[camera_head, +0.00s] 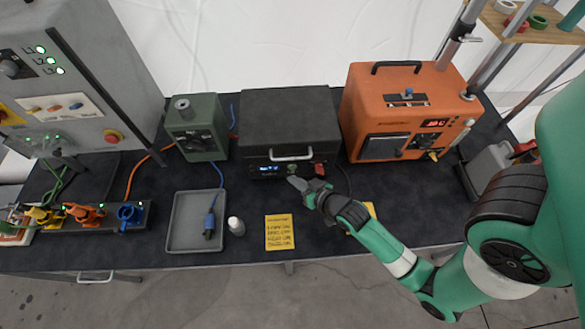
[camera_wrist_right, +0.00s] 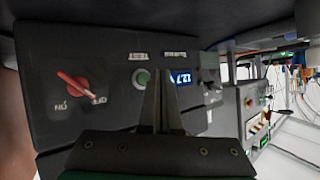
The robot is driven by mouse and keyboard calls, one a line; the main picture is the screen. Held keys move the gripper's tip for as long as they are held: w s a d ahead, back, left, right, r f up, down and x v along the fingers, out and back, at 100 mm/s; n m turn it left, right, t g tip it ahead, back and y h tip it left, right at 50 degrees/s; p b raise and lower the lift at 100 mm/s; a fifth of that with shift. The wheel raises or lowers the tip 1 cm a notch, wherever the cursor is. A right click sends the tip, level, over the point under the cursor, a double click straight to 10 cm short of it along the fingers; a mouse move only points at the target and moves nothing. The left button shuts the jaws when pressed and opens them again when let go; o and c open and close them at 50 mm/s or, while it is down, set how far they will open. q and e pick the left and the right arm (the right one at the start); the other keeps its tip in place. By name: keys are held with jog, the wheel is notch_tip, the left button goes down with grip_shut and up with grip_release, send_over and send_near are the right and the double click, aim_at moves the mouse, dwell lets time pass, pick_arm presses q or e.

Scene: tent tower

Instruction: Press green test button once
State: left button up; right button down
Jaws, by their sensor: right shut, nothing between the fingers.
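A black box (camera_head: 290,112) stands at the back of the table. Its front panel has a small green button (camera_head: 292,168) between a lit display and a red switch. In the right wrist view the green button (camera_wrist_right: 142,78) has a pale rim, and its edge is close to my fingers. My right gripper (camera_head: 292,181) is shut and empty, with its tips in front of the panel near the button. In the right wrist view the fingers (camera_wrist_right: 158,72) point at the panel just right of the button. Contact cannot be told. My left gripper is not in view.
The red rotary switch (camera_wrist_right: 74,88) and blue display (camera_wrist_right: 181,77) flank the button. An orange unit (camera_head: 400,110) and a green box (camera_head: 197,128) stand beside the black box. A grey tray (camera_head: 170,245), white bottle (camera_head: 236,226) and yellow note (camera_head: 279,232) lie in front.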

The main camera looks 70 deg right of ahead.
jog(key=a, duration=0.1)
jog(key=s+a, duration=0.1)
jog(key=shift+a+f, duration=0.1)
jog(key=shift+a, duration=0.25)
jog(key=shift+s+a+b, duration=0.3)
jog(key=shift+s+a, duration=0.05)
jog(key=shift+a, duration=0.35)
